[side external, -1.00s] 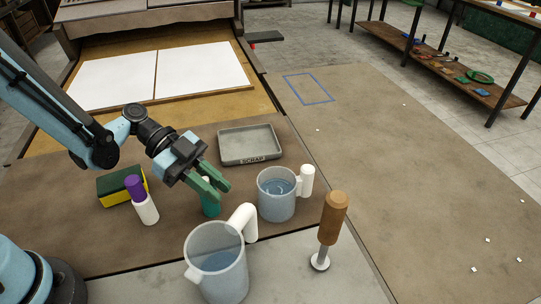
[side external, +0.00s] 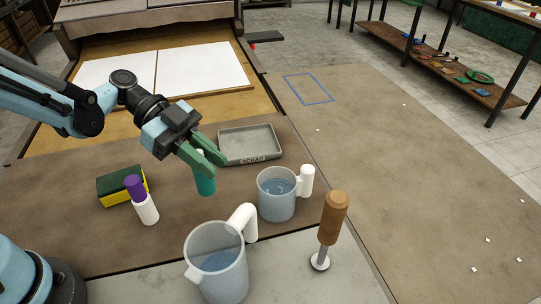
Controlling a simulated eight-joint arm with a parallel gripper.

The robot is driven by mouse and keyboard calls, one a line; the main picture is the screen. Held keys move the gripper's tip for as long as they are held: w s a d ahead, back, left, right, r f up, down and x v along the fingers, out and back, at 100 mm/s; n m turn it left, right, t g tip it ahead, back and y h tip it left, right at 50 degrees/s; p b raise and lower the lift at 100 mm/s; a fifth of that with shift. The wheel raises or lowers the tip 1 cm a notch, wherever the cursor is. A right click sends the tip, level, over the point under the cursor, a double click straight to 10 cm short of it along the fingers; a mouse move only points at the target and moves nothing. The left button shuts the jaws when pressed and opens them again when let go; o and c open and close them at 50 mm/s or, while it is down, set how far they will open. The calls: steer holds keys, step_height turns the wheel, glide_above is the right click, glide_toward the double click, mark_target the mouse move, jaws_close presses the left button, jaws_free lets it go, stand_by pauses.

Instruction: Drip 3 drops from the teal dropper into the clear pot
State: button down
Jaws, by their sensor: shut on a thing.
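The teal dropper (side external: 204,185) is upright between the fingers of my gripper (side external: 212,160). The gripper is shut on its upper part, and a bit of pale top shows behind the fingers. The dropper appears to be held above the brown work surface. Two see-through pots with white handles hold bluish liquid. One pot (side external: 276,199) stands to the right of the dropper and a little nearer the camera. The other, a spouted jug (side external: 215,272), stands at the front. The dropper is over neither. I cannot tell which is the clear pot.
A white bottle with a purple cap (side external: 146,208) and a yellow-green sponge (side external: 118,187) stand left of the dropper. A grey tray (side external: 249,145) lies behind the pots. A wooden-handled tool (side external: 332,220) stands at right front. The brown surface farther right is mostly clear.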

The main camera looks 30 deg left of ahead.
step_height(320, 180, up, 4)
steer(key=shift+r, duration=0.1)
step_height(320, 180, up, 9)
steer(key=w+d+f+n+t+y, duration=0.4)
steer(key=w+f+n+t+y, duration=0.15)
steer(key=n+t, duration=0.35)
steer(key=w+d+r+n+y, duration=0.3)
steer(key=d+r+n, duration=0.2)
steer(key=d+n, duration=0.2)
step_height(320, 180, down, 14)
steer(key=s+n+g+h, duration=0.1)
steer(key=n+g+h, duration=0.1)
steer(key=g, duration=0.3)
steer(key=shift+f+n+g, duration=0.2)
steer(key=shift+n+g, duration=0.1)
stand_by(0.8)
steer(key=shift+s+a+f, duration=0.1)
steer(key=shift+f, duration=0.15)
stand_by(0.3)
